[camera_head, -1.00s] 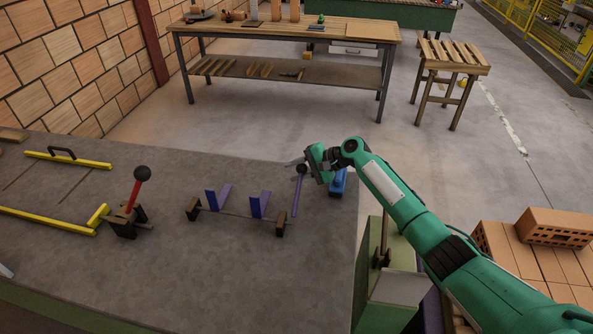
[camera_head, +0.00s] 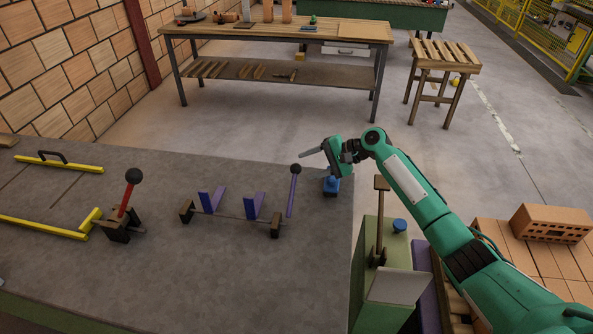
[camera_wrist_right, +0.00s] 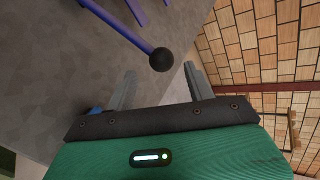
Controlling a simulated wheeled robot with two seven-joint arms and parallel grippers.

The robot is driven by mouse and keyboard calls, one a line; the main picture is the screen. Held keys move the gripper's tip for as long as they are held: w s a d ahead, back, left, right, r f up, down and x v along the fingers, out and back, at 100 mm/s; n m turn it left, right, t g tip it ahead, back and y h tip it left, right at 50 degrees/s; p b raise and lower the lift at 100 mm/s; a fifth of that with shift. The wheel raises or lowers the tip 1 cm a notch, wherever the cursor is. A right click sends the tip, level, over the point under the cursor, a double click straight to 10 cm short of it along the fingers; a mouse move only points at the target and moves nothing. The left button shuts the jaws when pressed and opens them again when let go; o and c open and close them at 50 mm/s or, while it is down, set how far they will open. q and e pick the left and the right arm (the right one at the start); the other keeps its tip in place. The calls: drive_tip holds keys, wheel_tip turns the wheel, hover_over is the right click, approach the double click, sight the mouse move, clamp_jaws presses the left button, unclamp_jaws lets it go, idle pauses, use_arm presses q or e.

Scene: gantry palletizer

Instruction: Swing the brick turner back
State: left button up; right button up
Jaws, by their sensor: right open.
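The brick turner is a thin shaft between two dark wooden blocks on the grey bench, with two purple forks (camera_head: 255,206) that point up. Its purple lever (camera_head: 291,198) stands nearly upright at the right end, topped by a black knob (camera_head: 295,169). My right gripper (camera_head: 304,155) is open and empty, just above and behind the knob in the head view. In the right wrist view, the knob (camera_wrist_right: 161,60) shows beyond the gap between the open fingers (camera_wrist_right: 159,72); the jaws are not around it. My left gripper is not in view.
A red lever with a black knob (camera_head: 134,176) and yellow rails (camera_head: 60,163) are left of the turner. A blue object (camera_head: 331,186) sits near the bench's right edge. A green box (camera_head: 370,265) with an upright handle and a brick stack (camera_head: 545,262) stand at right.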

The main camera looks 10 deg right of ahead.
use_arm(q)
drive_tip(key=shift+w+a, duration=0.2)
use_arm(e)
drive_tip(key=v, duration=0.6)
drive_tip(key=shift+r, duration=0.1)
